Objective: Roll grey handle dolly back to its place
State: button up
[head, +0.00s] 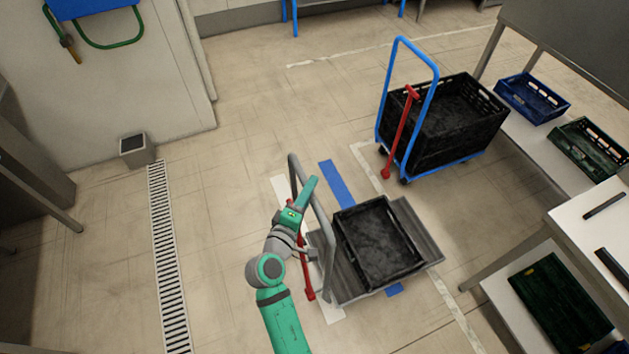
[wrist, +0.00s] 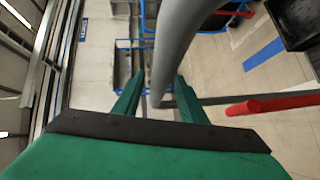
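The grey handle dolly (head: 421,234) stands on the floor in the head view, with a black crate (head: 376,243) on its deck. Its upright grey handle (head: 327,234) is on the left side, and a red bar (head: 306,272) with a knob stands beside it. My gripper (head: 311,184) is at the handle's upper part. In the wrist view the grey handle (wrist: 173,60) passes between my two green fingers (wrist: 158,95), with gaps showing on both sides. The fingers look open around it. The red bar (wrist: 260,104) is to the right there.
A blue handle dolly (head: 432,68) with a black crate (head: 455,122) stands behind to the right. Blue tape (head: 338,185) and white lines mark the floor. Tables with crates (head: 534,97) line the right side. A drain grate (head: 167,255) runs along the open floor at left.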

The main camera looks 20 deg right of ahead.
jog(key=x, duration=0.4)
jog(key=shift+w, duration=0.1)
grip_shut()
